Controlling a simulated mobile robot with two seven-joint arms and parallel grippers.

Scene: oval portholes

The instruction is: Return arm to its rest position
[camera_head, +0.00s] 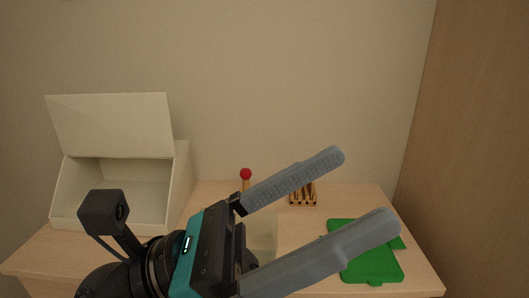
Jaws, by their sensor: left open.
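My left gripper (365,190) reaches in from the lower left, close to the camera and above the table. Its two long grey fingers are spread wide apart, and nothing shows between their tips. The teal and black gripper body and wrist camera hide part of the table's front left. My right gripper does not show.
A white bin (66,200) with a raised lid stands at the table's left. A red-topped object (246,174), a small wooden rack (303,203) and a green board (372,267) are on the wooden table (352,197). A pale translucent container (264,230) is partly hidden. A brown panel (480,150) rises on the right.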

